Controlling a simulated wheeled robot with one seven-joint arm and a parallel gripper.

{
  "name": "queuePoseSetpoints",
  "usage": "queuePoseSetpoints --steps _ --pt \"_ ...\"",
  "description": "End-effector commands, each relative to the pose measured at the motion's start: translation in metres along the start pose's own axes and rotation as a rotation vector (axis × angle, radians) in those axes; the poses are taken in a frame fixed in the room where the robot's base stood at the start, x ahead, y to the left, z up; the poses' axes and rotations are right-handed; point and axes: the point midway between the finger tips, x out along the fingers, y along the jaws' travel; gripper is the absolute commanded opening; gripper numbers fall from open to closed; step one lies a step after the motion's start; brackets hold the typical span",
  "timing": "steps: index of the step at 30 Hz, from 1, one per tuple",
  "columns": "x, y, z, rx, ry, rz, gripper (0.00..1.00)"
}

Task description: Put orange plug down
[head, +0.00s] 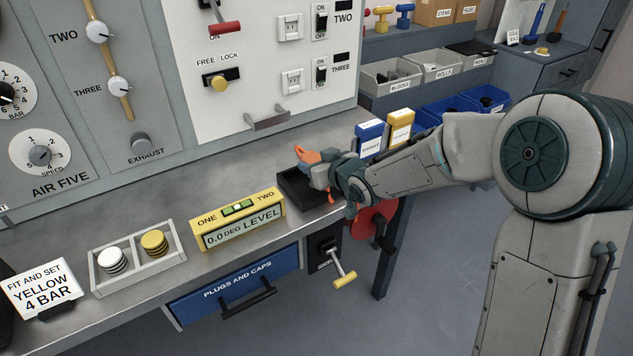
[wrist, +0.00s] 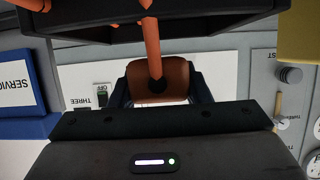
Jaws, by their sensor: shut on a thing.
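The orange plug (wrist: 178,75) sits between the two dark finger pads of my gripper (wrist: 160,90) in the wrist view. An orange rod or cord runs from the plug toward the top of that view. In the head view, my gripper (head: 318,170) is shut on the orange plug (head: 328,154) above or beside a small black tray (head: 293,190) on the bench's right end. My gripper hides part of the tray, so I cannot tell whether the plug touches it.
A yellow level (head: 238,240) and a tray of discs (head: 101,285) stand left on the bench (head: 225,185). Blue (head: 369,138) and yellow (head: 400,128) boxes stand behind my gripper. A metal handle (head: 267,120) juts from the white panel. A red disc (head: 368,226) is below the bench edge.

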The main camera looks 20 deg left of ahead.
Motion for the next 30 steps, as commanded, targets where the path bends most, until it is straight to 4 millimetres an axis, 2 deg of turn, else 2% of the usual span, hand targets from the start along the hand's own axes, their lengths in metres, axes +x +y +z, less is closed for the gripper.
queuePoseSetpoints --steps 5,11,22,23,25,30 --pt "0.006 0.000 0.013 0.001 0.000 -0.001 0.16" --pt "0.016 0.000 0.038 0.002 0.001 0.000 0.16" --pt "0.018 0.001 0.043 0.000 0.003 0.001 0.16" --pt "0.018 0.001 0.043 0.000 0.002 0.001 0.46" --pt "0.018 0.001 0.042 0.000 0.002 0.001 0.65" --pt "0.018 0.001 0.042 0.000 0.002 0.001 0.65"
